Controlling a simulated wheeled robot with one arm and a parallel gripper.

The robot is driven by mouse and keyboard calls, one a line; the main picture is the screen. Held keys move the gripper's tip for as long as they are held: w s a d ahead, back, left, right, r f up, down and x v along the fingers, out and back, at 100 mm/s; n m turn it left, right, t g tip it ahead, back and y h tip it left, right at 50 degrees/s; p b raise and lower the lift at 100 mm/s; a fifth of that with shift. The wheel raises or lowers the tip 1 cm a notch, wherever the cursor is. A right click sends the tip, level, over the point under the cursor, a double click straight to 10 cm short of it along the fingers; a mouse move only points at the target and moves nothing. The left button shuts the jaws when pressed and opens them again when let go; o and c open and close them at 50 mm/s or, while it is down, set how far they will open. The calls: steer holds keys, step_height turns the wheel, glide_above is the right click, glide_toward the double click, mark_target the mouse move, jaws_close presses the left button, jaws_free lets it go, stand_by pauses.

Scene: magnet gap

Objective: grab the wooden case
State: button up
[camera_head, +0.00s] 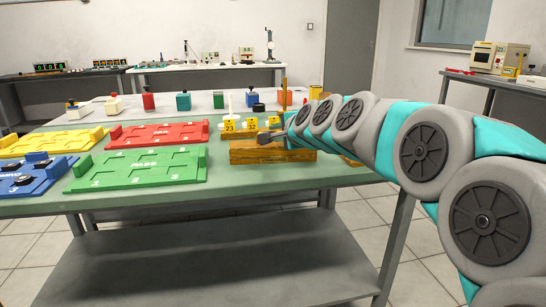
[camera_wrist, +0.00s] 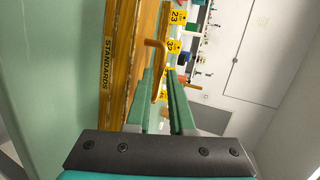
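The wooden case (camera_head: 250,157) lies near the front edge of the green table, at its right part. In the wrist view the case (camera_wrist: 121,75) fills a tall strip left of the fingers, with a yellow "STANDARDS" label on its side. Its orange-brown handle (camera_wrist: 162,62) sticks out toward my gripper (camera_wrist: 162,85). The green fingers are apart, with the handle at their tips and its bar seemingly between them. I cannot tell whether either finger touches it. In the head view my gripper (camera_head: 276,138) is at the top of the case, and my arm partly hides the case's right end.
Green (camera_head: 140,168), red (camera_head: 160,134), yellow (camera_head: 50,142) and blue (camera_head: 32,177) trays lie left of the case. Yellow number tags (camera_head: 229,125) stand just behind it. Several small blocks and jars line the table's back.

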mark_target(274, 132)
steer(key=shift+d+x, duration=0.1)
steer(key=shift+x, duration=0.9)
steer(key=shift+d+x, duration=0.15)
steer(key=shift+x, duration=0.8)
steer(key=shift+w, duration=0.1)
steer(key=shift+c, duration=0.3)
jaws_close()
